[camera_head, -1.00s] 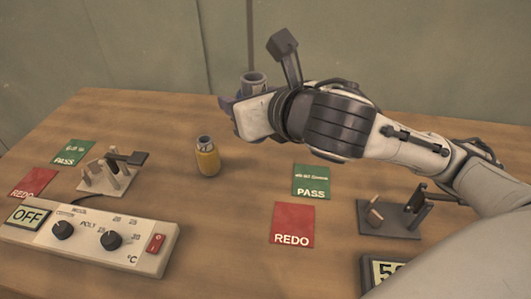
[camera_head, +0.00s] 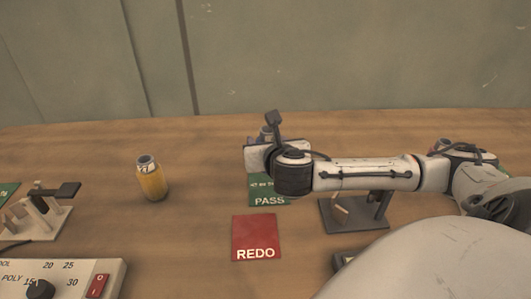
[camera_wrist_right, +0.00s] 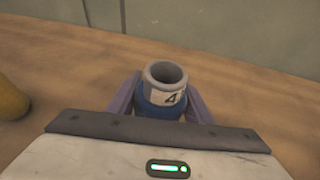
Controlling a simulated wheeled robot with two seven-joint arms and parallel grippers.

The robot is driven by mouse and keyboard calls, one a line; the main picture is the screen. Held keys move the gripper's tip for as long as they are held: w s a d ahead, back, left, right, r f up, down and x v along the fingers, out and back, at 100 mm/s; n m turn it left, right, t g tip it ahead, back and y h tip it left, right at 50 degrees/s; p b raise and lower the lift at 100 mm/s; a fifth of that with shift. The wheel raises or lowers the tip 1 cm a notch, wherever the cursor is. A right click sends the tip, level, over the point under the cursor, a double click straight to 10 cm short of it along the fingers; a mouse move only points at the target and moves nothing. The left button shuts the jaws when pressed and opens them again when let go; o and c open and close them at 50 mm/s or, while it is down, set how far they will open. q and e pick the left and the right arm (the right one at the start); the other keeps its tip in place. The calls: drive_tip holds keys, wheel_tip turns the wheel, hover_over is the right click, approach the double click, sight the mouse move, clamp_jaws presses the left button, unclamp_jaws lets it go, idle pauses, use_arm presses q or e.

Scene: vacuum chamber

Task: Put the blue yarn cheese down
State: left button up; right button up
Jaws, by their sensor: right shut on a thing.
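The blue yarn cheese (camera_wrist_right: 160,108) stands upright between the fingers of my right gripper in the right wrist view. It has a grey open tube top and a white label with a 4. My right gripper (camera_wrist_right: 160,112) is shut on it. In the head view the right gripper (camera_head: 264,140) is over the far part of the green PASS card (camera_head: 270,201), and it hides most of the cheese. I cannot tell whether the cheese touches the card or table. My left gripper is not in view.
A yellow yarn cheese (camera_head: 152,180) stands to the left on the wooden table (camera_head: 190,235). A red REDO card (camera_head: 256,236) lies in front of the PASS card. A dark stand (camera_head: 352,215) is at right, a white stand (camera_head: 40,215) and control box (camera_head: 75,280) at left.

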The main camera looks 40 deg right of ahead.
wheel_tip(320, 180, down, 5)
drive_tip(key=shift+r+b, duration=0.1)
drive_tip(key=shift+b, duration=0.25)
drive_tip(key=o, duration=1.2)
drive_tip(key=shift+f, duration=0.2)
drive_tip(key=shift+s+a+r, duration=0.1)
drive_tip(key=shift+r, duration=0.15)
drive_tip(key=p+v, duration=0.2)
drive_tip(key=v, duration=0.9)
drive_tip(key=shift+s+a, duration=0.15)
drive_tip(key=shift+s, duration=0.1)
